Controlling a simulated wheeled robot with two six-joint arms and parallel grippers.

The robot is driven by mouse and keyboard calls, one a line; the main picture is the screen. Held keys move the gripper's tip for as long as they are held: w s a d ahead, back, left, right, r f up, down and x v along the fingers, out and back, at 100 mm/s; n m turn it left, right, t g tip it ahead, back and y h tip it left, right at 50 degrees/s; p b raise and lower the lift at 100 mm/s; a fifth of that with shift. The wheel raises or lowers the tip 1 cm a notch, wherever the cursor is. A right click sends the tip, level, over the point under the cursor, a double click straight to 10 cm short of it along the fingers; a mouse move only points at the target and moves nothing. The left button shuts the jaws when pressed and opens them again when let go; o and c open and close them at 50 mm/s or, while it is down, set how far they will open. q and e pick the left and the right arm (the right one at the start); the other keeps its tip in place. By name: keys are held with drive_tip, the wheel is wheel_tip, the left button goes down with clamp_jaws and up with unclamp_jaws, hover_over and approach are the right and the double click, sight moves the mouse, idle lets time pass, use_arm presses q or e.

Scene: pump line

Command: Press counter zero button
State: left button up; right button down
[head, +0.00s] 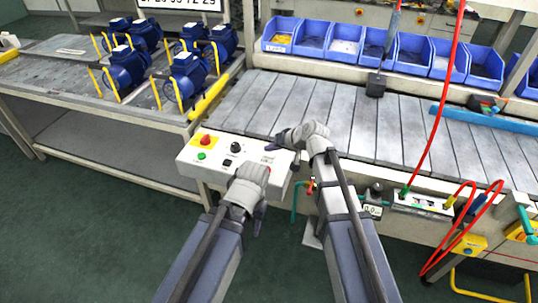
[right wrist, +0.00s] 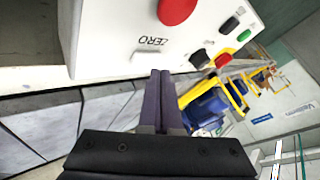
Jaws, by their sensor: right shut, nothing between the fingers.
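A white control box (head: 222,153) stands at the front edge of the conveyor in the head view. In the right wrist view its white face (right wrist: 115,28) carries the word ZERO, with a small pale, dark-rimmed round shape (right wrist: 141,55) beside the word, likely the zero button. My right gripper (head: 274,145) is shut and empty over the box's right end. In the right wrist view its fingertips (right wrist: 160,73) lie very close to the round shape; I cannot tell whether they touch it. My left gripper (head: 259,212) is in front of the box and partly hides it; its jaw opening is unclear.
Blue pumps (head: 127,68) stand at left. Blue bins (head: 345,43) line the back. A red hose (head: 439,110) hangs at right.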

sight(271, 156)
idle(0.8)
drive_tip(key=shift+f+b, duration=0.4)
drive_tip(key=shift+b, duration=0.05)
drive_tip(key=shift+f+b, duration=0.45)
idle(0.5)
drive_tip(key=shift+r, duration=0.1)
drive_tip(key=shift+r+p, duration=0.8)
drive_tip(key=shift+p, duration=0.1)
drive_tip(key=shift+r, duration=0.1)
wheel_tip(271, 156, up, 5)
drive_tip(key=p, duration=0.5)
